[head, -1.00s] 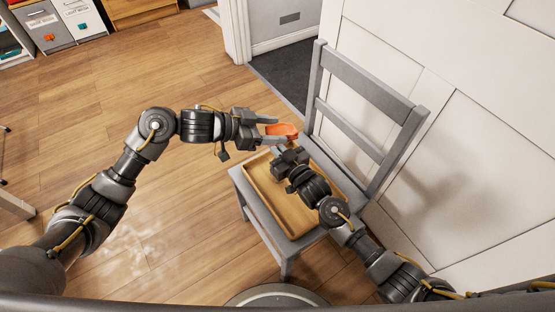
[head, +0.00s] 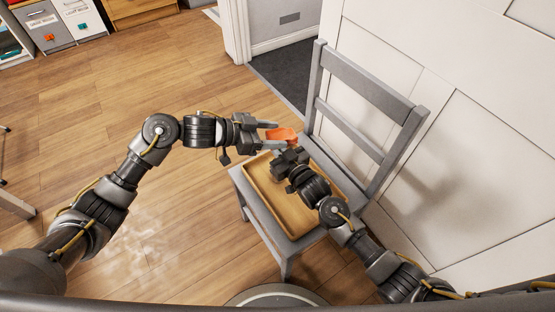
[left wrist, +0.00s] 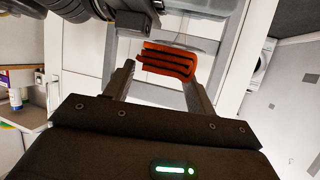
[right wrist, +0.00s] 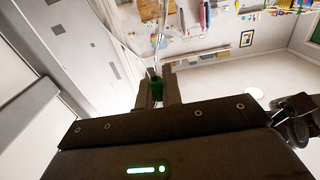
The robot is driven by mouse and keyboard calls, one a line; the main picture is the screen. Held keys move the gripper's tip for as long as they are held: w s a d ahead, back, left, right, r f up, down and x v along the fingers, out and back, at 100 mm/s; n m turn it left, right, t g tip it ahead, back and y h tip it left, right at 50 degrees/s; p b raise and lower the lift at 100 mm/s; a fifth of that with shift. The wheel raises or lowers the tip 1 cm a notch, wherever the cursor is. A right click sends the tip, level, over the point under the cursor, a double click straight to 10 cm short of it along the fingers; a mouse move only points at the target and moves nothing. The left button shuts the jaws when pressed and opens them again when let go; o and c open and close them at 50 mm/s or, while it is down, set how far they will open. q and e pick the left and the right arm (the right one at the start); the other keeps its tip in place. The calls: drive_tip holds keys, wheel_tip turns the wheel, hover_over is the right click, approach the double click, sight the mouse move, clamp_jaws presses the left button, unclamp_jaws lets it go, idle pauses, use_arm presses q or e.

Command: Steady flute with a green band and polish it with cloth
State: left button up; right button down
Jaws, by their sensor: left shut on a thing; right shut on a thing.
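An orange cloth (head: 285,134) is in my left gripper (head: 270,134), above the far end of the chair. In the left wrist view the folded cloth (left wrist: 168,60) has dark stripes and sits between the fingertips. My right gripper (right wrist: 157,92) is shut on the flute's green band (right wrist: 156,87). A clear, thin part of the flute (right wrist: 157,56) rises beyond the fingers in the right wrist view. In the head view, my right gripper (head: 286,158) is just below the cloth, and the glass is hard to make out. Whether cloth and glass touch cannot be told.
A wooden tray (head: 262,196) lies on the seat of a grey chair (head: 366,97), under my right arm, and looks empty where visible. A white panelled wall (head: 465,150) stands close on the right. The wooden floor (head: 110,120) at left is clear.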

use_arm(q)
drive_tip(key=shift+w, duration=0.1)
drive_tip(key=shift+w+a, duration=0.5)
drive_tip(key=shift+w, duration=0.15)
drive_tip(key=shift+w+a, duration=0.45)
drive_tip(key=shift+w, duration=0.2)
drive_tip(key=shift+s+d+f, duration=0.15)
drive_tip(key=shift+s+d, duration=0.35)
drive_tip(key=shift+s, duration=0.25)
drive_tip(key=shift+s+d+f, duration=0.1)
drive_tip(key=shift+s+d, duration=0.35)
drive_tip(key=shift+s, duration=0.25)
drive_tip(key=shift+w+a, duration=0.1)
drive_tip(key=shift+w+a+r, duration=0.1)
drive_tip(key=shift+w+a, duration=0.35)
drive_tip(key=shift+w, duration=0.25)
drive_tip(key=shift+w+a, duration=0.45)
drive_tip(key=shift+w, duration=0.2)
drive_tip(key=shift+s+d+r, duration=0.1)
drive_tip(key=shift+s+d, duration=0.4)
drive_tip(key=shift+s, duration=0.2)
drive_tip(key=shift+s+d+r, duration=0.1)
drive_tip(key=shift+s+d, duration=0.4)
drive_tip(key=shift+s, duration=0.2)
drive_tip(key=shift+w+a+f, duration=0.1)
drive_tip(key=shift+w+a, duration=0.4)
drive_tip(key=shift+w, duration=0.2)
drive_tip(key=shift+w+a, duration=0.45)
drive_tip(key=shift+w, duration=0.25)
